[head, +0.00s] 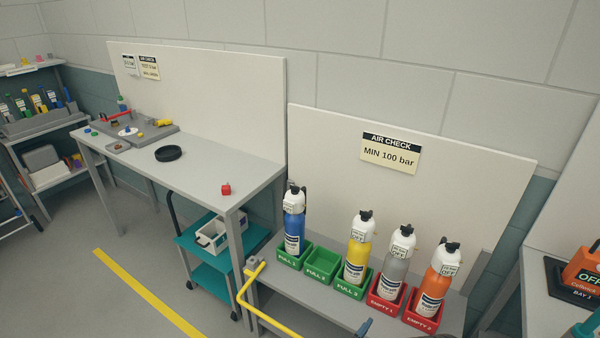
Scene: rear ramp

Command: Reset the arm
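Neither of my grippers can be made out in the head view. A low grey bench (285,298) holds a row of labelled bins. A blue cylinder (293,225) stands in the first green bin, and the middle green bin (321,262) is empty. A yellow cylinder (356,254) stands in the third green bin. A grey cylinder (395,272) and an orange cylinder (434,287) stand in the two red bins. The cylinders have white tops with OFF tags. All stand roughly upright.
A yellow rail (268,318) runs along the bench's front left. A long table (205,168) at left bears a black ring (169,153) and a small red object (226,189). A teal cart (205,240) stands below. An orange device (582,272) sits at far right.

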